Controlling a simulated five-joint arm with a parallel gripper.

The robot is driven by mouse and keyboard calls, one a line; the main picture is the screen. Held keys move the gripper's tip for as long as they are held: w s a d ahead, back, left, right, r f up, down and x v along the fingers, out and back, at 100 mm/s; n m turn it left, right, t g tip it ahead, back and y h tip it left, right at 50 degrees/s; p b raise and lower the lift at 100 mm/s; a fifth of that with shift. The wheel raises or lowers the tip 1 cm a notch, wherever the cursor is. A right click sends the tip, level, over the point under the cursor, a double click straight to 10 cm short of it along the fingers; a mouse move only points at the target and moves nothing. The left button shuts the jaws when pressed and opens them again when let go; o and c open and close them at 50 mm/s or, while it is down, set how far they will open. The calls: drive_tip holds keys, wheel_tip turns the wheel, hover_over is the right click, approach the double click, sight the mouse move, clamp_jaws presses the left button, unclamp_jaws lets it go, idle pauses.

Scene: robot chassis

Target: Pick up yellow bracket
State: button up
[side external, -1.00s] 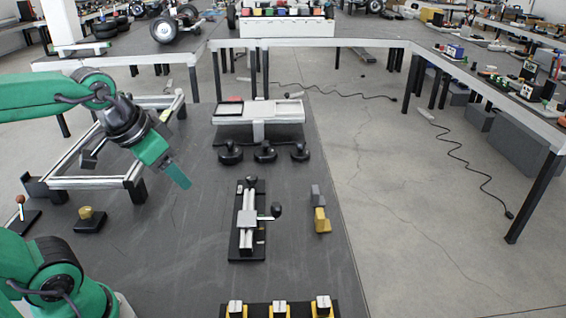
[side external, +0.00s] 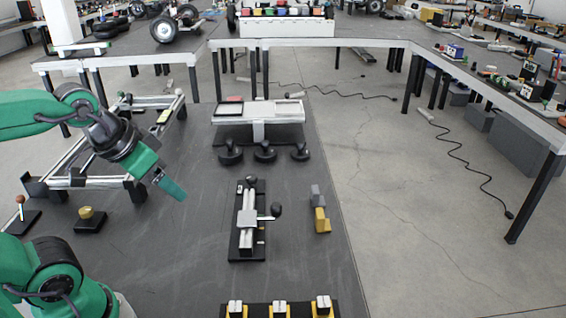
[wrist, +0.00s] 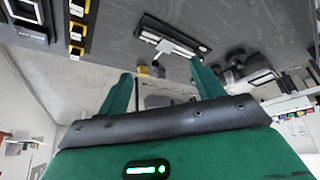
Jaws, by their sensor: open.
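A yellow bracket (side external: 321,222) lies on the dark table near its right edge. A grey bracket (side external: 317,195) lies close behind it. My gripper (side external: 180,192) hangs above the left part of the table, well left of the yellow bracket and apart from it. In the wrist view my gripper (wrist: 160,68) is open, with two green fingers spread and nothing held. A small yellow piece (wrist: 143,70), which looks like the bracket, shows far off between the fingers.
A black fixture with a silver rail (side external: 247,225) stands between my gripper and the bracket. Black knobs (side external: 265,152) stand behind it. A yellow part on a black base (side external: 87,218) is at left. Yellow-sided holders (side external: 279,309) line the front edge. A metal frame (side external: 85,180) is at back left.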

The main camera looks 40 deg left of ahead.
drive_tip(key=shift+w+r, duration=0.1)
drive_tip(key=m+g, duration=0.5)
drive_tip(key=m, duration=0.4)
hover_over(321, 213)
wheel_tip(321, 213, down, 16)
drive_tip(key=shift+r, duration=0.2)
drive_tip(key=shift+w+d+f+g, duration=0.2)
drive_tip(key=shift+f+g, duration=0.1)
drive_tip(key=shift+f, duration=0.25)
drive_tip(key=shift+s+a+f, duration=0.1)
drive_tip(key=shift+f, duration=1.9)
drive_tip(key=shift+s+a+f, duration=0.1)
drive_tip(key=shift+f, duration=1.85)
